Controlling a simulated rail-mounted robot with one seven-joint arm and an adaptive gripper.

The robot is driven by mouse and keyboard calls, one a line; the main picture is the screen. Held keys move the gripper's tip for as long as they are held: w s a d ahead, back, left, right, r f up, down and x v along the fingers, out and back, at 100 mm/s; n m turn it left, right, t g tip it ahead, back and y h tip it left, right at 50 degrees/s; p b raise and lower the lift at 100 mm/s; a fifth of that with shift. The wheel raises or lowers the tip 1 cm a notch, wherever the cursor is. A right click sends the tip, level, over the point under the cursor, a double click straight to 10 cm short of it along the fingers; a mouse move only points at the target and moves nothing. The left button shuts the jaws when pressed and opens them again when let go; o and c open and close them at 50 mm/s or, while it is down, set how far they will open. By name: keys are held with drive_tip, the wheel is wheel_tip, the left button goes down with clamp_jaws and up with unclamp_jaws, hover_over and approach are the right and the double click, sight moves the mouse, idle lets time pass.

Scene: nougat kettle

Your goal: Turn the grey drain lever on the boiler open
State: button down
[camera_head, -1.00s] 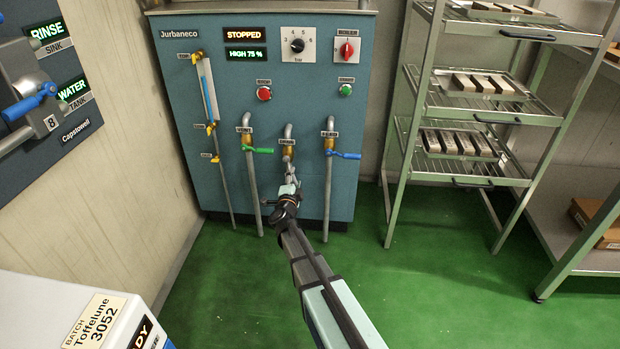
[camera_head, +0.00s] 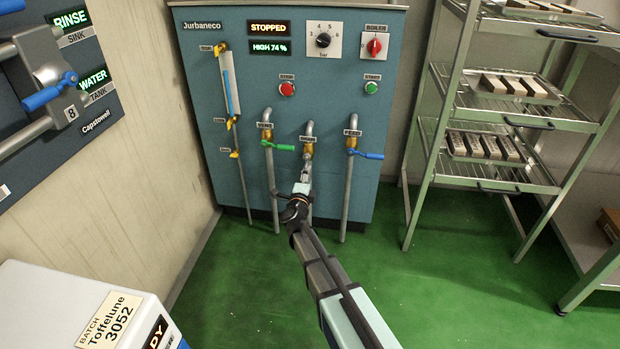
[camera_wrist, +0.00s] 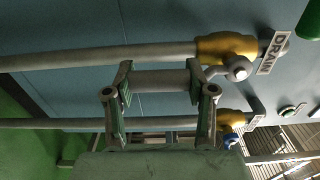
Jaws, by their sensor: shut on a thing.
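The grey drain lever (camera_wrist: 160,80) shows in the wrist view, running from its round hub below the DRAIN label (camera_wrist: 268,54) along the drain pipe (camera_wrist: 100,55). My gripper (camera_wrist: 161,88) has its two fingers on the lever, which spans between them. In the head view my gripper (camera_head: 302,186) is just below the brass drain valve (camera_head: 308,150), and the lever is mostly hidden there. The boiler (camera_head: 235,70) is blue, and its displays read STOPPED and HIGH 74 %.
The green-handled valve (camera_head: 283,148) is close on the left and the blue-handled valve (camera_head: 368,155) on the right. A wire shelf rack (camera_head: 490,130) stands to the right. A white box (camera_head: 55,300) is at the lower left. Green floor is clear before the boiler.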

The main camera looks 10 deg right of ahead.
drive_tip(key=shift+w, duration=0.15)
drive_tip(key=shift+c, duration=1.8)
unclamp_jaws()
drive_tip(key=shift+s+a, duration=0.1)
drive_tip(key=shift+s, duration=0.1)
drive_tip(key=v, duration=1.1)
drive_tip(key=shift+s, duration=0.35)
drive_tip(key=shift+a, duration=0.15)
